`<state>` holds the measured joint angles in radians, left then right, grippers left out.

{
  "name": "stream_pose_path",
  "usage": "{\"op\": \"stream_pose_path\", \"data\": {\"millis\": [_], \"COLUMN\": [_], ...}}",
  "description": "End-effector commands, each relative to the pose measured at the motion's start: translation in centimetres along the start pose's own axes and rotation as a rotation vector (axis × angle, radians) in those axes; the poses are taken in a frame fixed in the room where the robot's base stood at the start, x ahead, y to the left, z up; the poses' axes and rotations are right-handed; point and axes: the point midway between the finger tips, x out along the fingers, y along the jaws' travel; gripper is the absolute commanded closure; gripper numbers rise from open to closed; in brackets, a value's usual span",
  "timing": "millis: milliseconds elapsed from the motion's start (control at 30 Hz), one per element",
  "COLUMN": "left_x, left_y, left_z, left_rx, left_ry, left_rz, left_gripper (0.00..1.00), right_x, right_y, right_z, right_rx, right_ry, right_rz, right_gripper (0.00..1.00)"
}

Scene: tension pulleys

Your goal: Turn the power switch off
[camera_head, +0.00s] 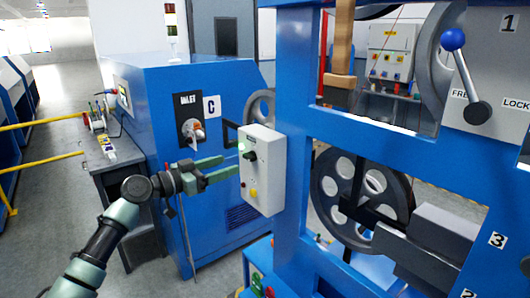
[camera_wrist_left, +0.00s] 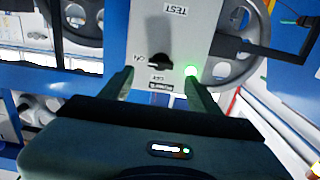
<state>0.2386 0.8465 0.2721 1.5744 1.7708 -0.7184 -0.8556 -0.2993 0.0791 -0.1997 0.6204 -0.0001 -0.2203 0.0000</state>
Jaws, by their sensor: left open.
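The power switch is a black rotary knob (camera_head: 250,156) on the front of a light grey control box (camera_head: 264,172), which is fixed to the blue machine frame. In the left wrist view the knob (camera_wrist_left: 160,62) appears upside down, with ON and OFF labels around it. Its pointer seems to face the ON label. A green lamp (camera_wrist_left: 190,71) beside it is lit. My left gripper (camera_head: 230,166) is open and empty in front of the box. In the wrist view its fingers stand on either side of the knob, seemingly short of it. My right gripper is not in view.
Red and yellow buttons (camera_head: 252,193) sit lower on the box. A blue cabinet (camera_head: 160,100) stands behind my left arm. Grey floor is open at far left.

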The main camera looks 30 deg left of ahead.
Motion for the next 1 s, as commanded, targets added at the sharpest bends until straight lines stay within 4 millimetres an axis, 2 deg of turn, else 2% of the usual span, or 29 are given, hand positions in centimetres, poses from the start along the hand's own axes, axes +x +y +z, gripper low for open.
{"op": "stream_pose_path", "data": {"millis": [100, 500, 667, 900, 933, 1000], "left_x": [0.7, 6.6, 7.6, 7.7, 7.7, 7.7], "left_y": [0.2, 0.1, 0.2, 0.2, 0.2, 0.2], "left_z": [-1.0, -0.9, -0.6, -0.5, -0.5, -0.5], "left_rx": [0.002, -0.001, 0.000, 0.002, 0.002, 0.002], "left_ry": [0.011, 0.009, 0.007, 0.007, 0.007, 0.007], "left_rz": [0.008, 0.006, 0.006, 0.006, 0.006, 0.006], "left_gripper": [0.38, 0.38, 0.38, 0.38, 0.41, 0.60], "right_x": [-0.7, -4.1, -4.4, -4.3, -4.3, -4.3], "right_y": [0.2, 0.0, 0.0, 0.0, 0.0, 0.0], "right_z": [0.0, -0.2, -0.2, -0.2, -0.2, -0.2], "right_rx": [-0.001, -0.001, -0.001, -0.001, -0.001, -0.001], "right_ry": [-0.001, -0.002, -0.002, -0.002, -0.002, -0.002], "right_rz": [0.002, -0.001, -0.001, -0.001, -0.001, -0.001], "right_gripper": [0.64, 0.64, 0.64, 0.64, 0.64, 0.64]}}
